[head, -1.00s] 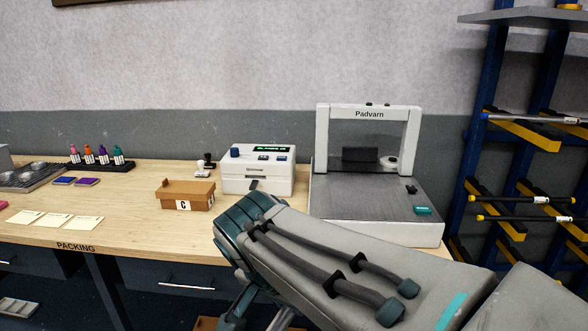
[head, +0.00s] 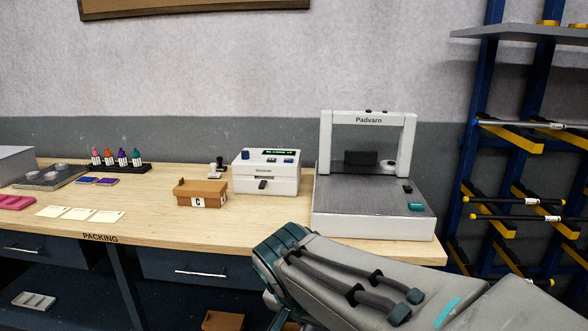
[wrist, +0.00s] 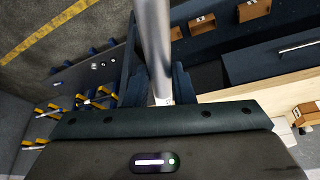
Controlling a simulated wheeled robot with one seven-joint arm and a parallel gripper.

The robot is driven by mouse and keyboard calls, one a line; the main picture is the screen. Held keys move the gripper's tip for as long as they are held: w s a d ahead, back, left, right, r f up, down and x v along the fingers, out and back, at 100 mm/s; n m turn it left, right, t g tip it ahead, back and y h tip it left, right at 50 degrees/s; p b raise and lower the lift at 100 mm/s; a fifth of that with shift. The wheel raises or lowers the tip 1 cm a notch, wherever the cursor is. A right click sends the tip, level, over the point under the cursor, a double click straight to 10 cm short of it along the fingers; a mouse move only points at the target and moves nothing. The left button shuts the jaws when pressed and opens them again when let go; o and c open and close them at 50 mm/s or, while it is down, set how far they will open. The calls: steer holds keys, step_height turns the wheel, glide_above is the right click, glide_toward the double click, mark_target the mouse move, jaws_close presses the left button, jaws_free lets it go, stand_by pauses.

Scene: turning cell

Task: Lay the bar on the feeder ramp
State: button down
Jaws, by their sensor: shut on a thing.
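A silver metal bar (wrist: 152,45) shows in the wrist view, running from the top edge down between the jaws of my gripper (wrist: 157,88). My gripper is shut on the bar, with a dark finger on each side of it. The bar's upper end runs out of the picture. In the head view my arm covers the lower right, and neither my gripper nor the bar can be seen there. I cannot make out a feeder ramp in either view.
A wooden packing bench (head: 150,225) crosses the head view. On it stand a Padvarn machine (head: 375,215), a white boxy device (head: 266,180) and a cardboard box (head: 188,197). A blue rack (head: 478,90) with bars on yellow arms stands at the right.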

steer(key=w+d+f+n, duration=0.1)
steer(key=w+d+f, duration=0.3)
steer(key=f, duration=0.5)
steer(key=w+d+f+n+y, duration=0.1)
steer(key=w+d+f+n, duration=0.1)
steer(key=w+d+f, duration=0.3)
steer(key=w+d+f+n+y, duration=0.1)
steer(key=w+d+f, duration=0.3)
steer(key=d+f, duration=0.6)
step_height(320, 180, down, 4)
steer(key=shift+w+d+r+n, duration=0.2)
steer(key=shift+d+n, duration=0.1)
steer(key=shift+n, duration=0.2)
steer(key=shift+a+r, duration=0.1)
